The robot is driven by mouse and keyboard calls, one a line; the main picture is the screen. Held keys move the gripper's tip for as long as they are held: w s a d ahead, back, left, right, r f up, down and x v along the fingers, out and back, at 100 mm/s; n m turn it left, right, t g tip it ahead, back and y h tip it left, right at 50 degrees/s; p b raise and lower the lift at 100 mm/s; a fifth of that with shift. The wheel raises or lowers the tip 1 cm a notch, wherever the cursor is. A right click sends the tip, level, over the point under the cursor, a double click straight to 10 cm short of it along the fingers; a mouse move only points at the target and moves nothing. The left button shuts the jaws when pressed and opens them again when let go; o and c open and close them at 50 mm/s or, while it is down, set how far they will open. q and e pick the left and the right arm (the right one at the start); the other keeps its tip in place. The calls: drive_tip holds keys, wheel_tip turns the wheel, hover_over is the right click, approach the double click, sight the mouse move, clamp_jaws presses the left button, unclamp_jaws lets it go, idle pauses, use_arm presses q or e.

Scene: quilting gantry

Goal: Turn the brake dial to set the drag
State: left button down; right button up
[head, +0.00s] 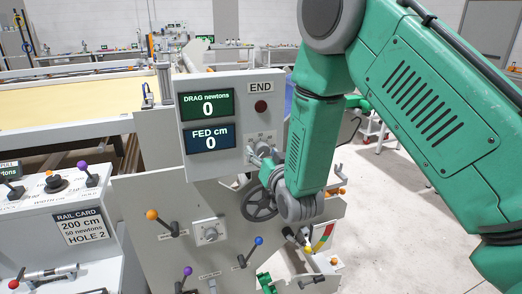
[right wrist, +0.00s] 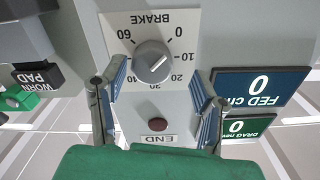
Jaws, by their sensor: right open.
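The brake dial is a round grey knob (right wrist: 153,62) with a white pointer line, on a white plate marked BRAKE (right wrist: 185,22) with numbers from 0 to 60. The plate appears upside down in the right wrist view, and the pointer lies toward the 0 and 10 side. My right gripper (right wrist: 157,72) is open, with one finger on each side of the knob and visible gaps to it. In the head view my right gripper (head: 261,154) is at the display panel's lower right, hiding most of the dial. The drag display (head: 207,106) reads 0. My left gripper is not seen.
The fed display (head: 210,139) reads 0. A dark red END button (head: 261,106) is above the dial. A grey handwheel (head: 260,201) and several ball-tipped levers are below. A rail card (head: 82,227) reads 200 cm, 50 newtons, hole 2. Open floor lies at right.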

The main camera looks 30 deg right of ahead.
drive_tip(key=shift+w+d, duration=0.4)
drive_tip(key=shift+w, duration=0.05)
drive_tip(key=shift+d+f, duration=0.2)
drive_tip(key=shift+d, duration=0.3)
drive_tip(key=c, duration=0.7)
drive_tip(key=shift+a, duration=0.25)
drive_tip(key=c, duration=0.5)
drive_tip(key=shift+o, duration=0.3)
drive_tip(key=shift+w+a, duration=0.1)
drive_tip(key=shift+a, duration=0.15)
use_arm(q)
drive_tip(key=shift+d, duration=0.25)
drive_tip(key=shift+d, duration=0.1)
use_arm(e)
drive_tip(key=shift+d, duration=0.15)
